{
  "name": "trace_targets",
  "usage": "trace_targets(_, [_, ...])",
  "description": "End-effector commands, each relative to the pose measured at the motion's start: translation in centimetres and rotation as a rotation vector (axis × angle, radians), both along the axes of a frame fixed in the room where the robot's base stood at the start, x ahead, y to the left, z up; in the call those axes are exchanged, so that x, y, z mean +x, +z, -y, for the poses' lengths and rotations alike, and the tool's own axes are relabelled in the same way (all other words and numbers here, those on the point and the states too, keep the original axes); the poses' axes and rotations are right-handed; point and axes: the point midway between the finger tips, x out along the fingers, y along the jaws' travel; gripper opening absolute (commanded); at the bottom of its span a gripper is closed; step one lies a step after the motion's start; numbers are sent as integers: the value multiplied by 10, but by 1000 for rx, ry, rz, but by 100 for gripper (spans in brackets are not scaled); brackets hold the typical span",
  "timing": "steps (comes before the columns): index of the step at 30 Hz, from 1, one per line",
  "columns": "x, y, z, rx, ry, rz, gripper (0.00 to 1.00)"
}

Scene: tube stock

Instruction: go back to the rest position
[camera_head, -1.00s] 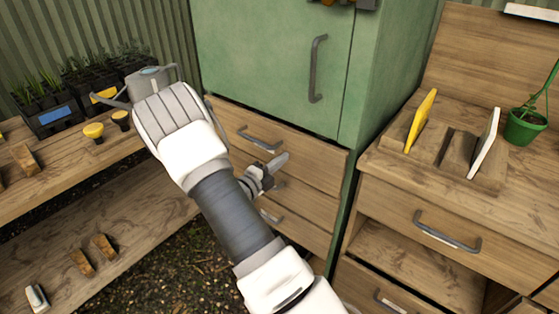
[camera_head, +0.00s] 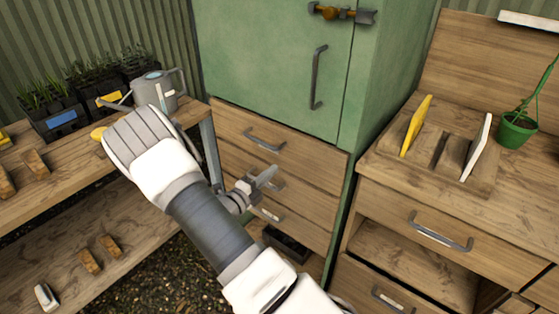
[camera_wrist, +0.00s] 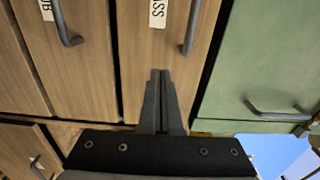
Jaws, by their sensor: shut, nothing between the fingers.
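My gripper (camera_head: 268,174) is shut and empty. In the head view it is in front of the wooden drawers (camera_head: 300,187) under the green cabinet, its fingers pointing up to the right. In the wrist view the two fingers (camera_wrist: 160,76) are pressed together, with nothing between them. Behind them there are drawer fronts (camera_wrist: 135,75) with bar handles and white labels, only partly readable. Whether the fingertips touch a drawer front cannot be told. My arm hides part of the drawers and the left bench.
The green cabinet (camera_head: 265,60) stands behind my arm. The left bench (camera_head: 70,172) holds a watering can (camera_head: 160,92) close to my arm and seedling trays (camera_head: 62,122). The right bench (camera_head: 400,178) holds a rack with a yellow plate (camera_head: 415,125) and a potted plant (camera_head: 517,130).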

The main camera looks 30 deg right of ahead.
Motion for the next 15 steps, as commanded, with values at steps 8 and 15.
trace_targets(8, [-18, 1, -51, 0, 0, 0, 0])
trace_targets(15, [-24, -1, -65, 1, -2, 0, 0])
